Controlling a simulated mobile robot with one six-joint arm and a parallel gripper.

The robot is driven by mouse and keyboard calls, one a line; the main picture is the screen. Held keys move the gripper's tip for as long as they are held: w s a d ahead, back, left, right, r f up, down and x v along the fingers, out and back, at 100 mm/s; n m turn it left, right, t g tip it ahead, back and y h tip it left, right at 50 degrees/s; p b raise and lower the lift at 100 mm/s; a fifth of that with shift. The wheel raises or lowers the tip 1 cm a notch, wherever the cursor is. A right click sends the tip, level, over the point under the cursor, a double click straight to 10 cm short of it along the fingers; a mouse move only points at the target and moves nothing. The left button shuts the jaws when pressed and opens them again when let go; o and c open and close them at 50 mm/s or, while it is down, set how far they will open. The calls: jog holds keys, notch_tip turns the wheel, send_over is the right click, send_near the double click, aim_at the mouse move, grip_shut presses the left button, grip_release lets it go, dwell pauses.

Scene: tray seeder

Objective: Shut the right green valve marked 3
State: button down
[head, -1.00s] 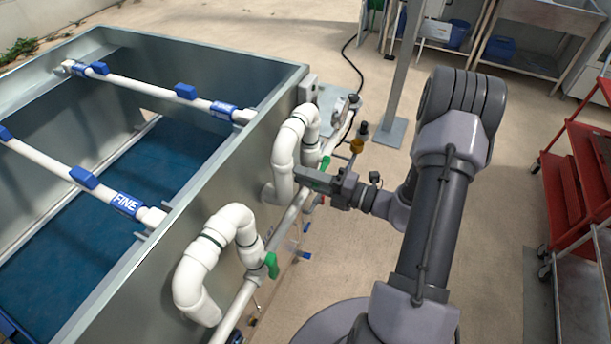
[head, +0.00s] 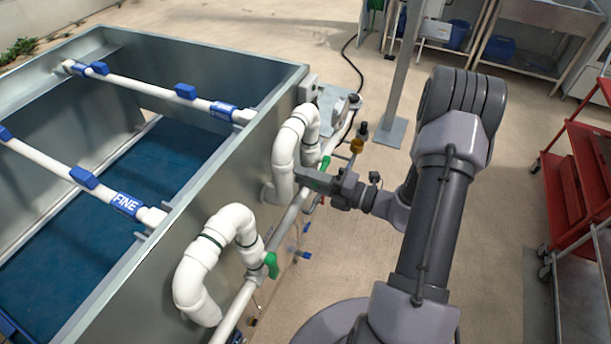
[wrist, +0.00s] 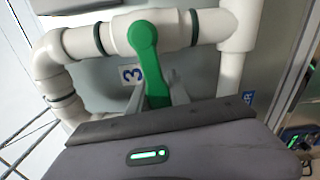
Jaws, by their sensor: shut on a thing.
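The green valve handle (wrist: 148,62) is in the wrist view, on a white pipe beside a blue-and-white label reading 3 (wrist: 131,74). The handle's pivot is on the pipe and its lever points down in the picture, across the pipe's run. My gripper (wrist: 158,96) is shut on the lever's lower part, one finger on each side. The lever's end is hidden behind the gripper body. In the head view my gripper (head: 304,178) is beside the far white pipe loop, and a bit of green valve (head: 325,163) shows just behind it.
Another green valve (head: 271,265) is on the nearer pipe loop (head: 205,250). The grey metal tank (head: 240,170) stands to the left. A red cart (head: 570,180) is at the right, and a grey post (head: 405,75) stands behind. The floor between arm and cart is clear.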

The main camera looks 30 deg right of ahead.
jog(key=r+m+p, duration=0.1)
jog(key=p, duration=0.1)
jog(key=shift+m+p, duration=0.3)
jog(key=c, duration=1.2)
grip_release()
